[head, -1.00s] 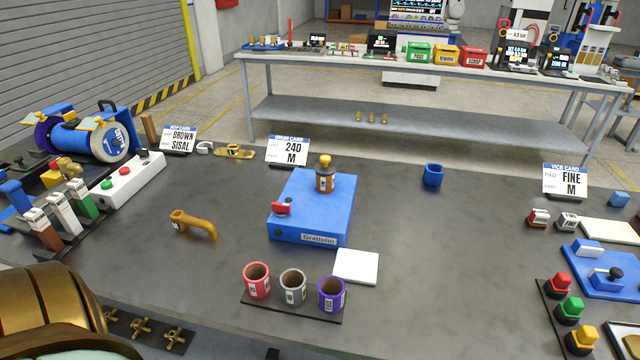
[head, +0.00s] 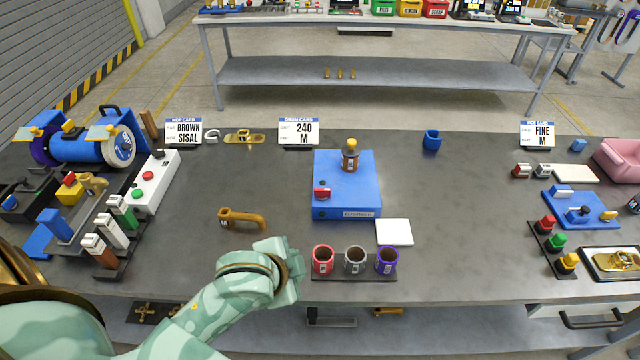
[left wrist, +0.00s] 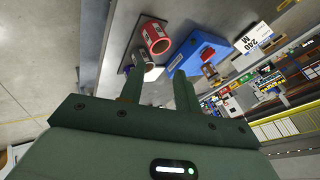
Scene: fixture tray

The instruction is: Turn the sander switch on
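The sander is a blue box (head: 330,202) labelled Grattelin, standing mid-table. A brown sleeve with a yellow top (head: 350,160) stands upright on it. Its red switch (head: 322,193) is on the left front of the top; I cannot tell its setting. My left gripper (head: 292,272) is in front of the sander, to its lower left, close to the red cup (head: 322,260) and apart from the switch. In the left wrist view its two fingers (left wrist: 158,78) are spread and empty, with the blue sander (left wrist: 203,54) beyond them. My right gripper is not in view.
Red, grey (head: 354,261) and purple cups (head: 387,261) stand on a dark strip before the sander. A white pad (head: 395,232) lies at its front right, a bronze handle (head: 243,218) to its left. A polishing machine (head: 85,148) stands left. Table around the sander is mostly clear.

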